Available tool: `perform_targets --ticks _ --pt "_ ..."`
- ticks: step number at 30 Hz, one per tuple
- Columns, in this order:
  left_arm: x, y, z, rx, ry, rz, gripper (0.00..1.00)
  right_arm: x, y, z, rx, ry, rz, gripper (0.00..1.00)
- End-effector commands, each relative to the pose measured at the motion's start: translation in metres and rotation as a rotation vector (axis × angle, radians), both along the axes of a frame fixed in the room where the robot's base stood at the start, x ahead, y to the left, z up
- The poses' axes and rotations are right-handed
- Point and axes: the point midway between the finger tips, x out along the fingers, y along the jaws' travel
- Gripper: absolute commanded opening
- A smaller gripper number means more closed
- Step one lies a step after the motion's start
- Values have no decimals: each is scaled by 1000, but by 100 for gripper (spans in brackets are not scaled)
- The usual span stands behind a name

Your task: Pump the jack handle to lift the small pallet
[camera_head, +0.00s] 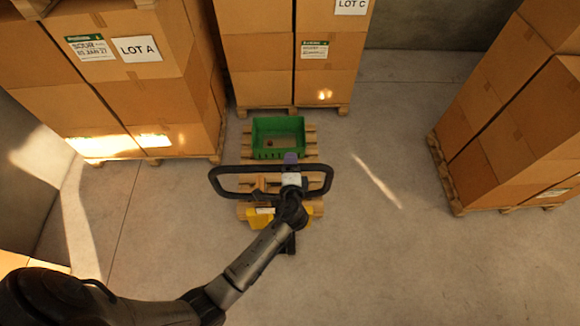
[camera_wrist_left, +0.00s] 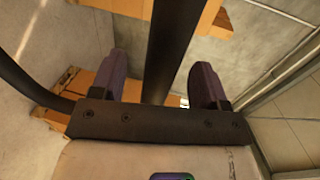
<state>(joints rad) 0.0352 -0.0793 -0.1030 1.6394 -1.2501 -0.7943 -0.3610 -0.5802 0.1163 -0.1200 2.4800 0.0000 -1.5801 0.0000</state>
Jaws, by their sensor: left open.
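The black loop-shaped jack handle (camera_head: 235,195) shows in the middle of the head view, above the yellow pallet jack (camera_head: 262,220). My left gripper (camera_head: 290,160) is at the handle's far bar. In the left wrist view, the purple fingers of that gripper (camera_wrist_left: 162,75) stand open, one on each side of a black handle bar (camera_wrist_left: 175,45). Gaps show between the bar and both fingers. The small wooden pallet (camera_head: 312,152) lies beyond the handle and carries a green crate (camera_head: 280,153). The handle and arm partly hide the jack and pallet. My right gripper is not in view.
Tall carton stacks on pallets stand at the left (camera_head: 150,95), at the back (camera_head: 258,80) and at the right (camera_head: 505,120). Bare concrete floor (camera_head: 390,235) is free to the right of the jack. Grey walls close the space.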

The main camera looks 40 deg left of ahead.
Motion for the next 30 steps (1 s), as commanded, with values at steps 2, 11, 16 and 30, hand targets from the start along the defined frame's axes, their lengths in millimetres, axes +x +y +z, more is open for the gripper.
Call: perform_targets --ticks 2,11,16,30 --pt "0 1 -1 0 2 1 68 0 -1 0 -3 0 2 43" --pt "-1 1 -2 -1 3 3 68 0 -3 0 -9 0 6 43" --pt "-13 -8 2 -1 4 2 68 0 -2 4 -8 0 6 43" --pt "-63 -45 13 -1 4 2 68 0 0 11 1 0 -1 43"
